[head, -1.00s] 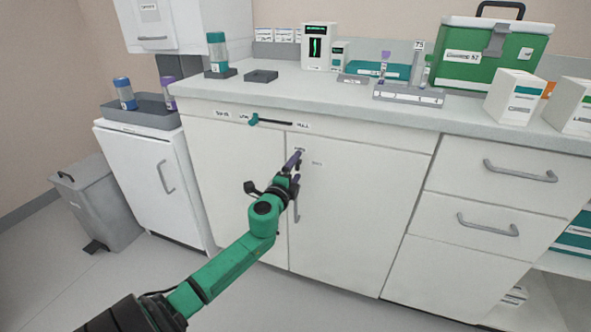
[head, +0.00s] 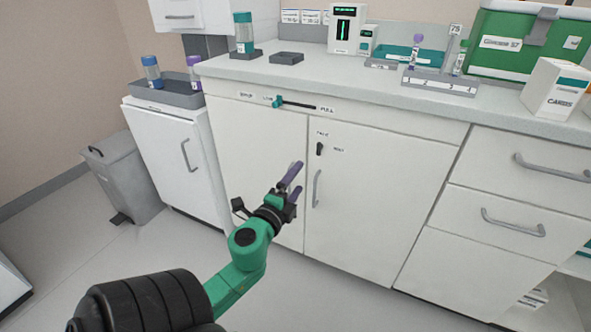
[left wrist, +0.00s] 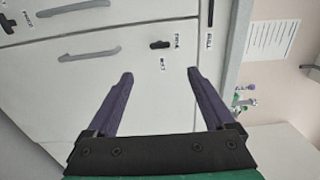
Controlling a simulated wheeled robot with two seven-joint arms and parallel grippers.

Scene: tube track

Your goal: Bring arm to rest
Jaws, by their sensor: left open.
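My left gripper (head: 296,182) is open and empty, in front of the white cabinet doors (head: 375,190) under the counter. Its purple fingers also show spread apart in the left wrist view (left wrist: 160,78), with nothing between them. A small dark knob (head: 320,148) sits on the right cabinet door, above and to the right of the gripper and apart from it. The knob also shows in the left wrist view (left wrist: 160,45). My right gripper is not in view.
A teal slider handle (head: 278,102) is on the panel under the counter edge. Door handle (head: 317,188) and drawer handles (head: 512,222) stick out. Counter holds a tube rack (head: 440,84) and a green case (head: 500,60). A grey bin (head: 125,175) stands left. Floor in front is clear.

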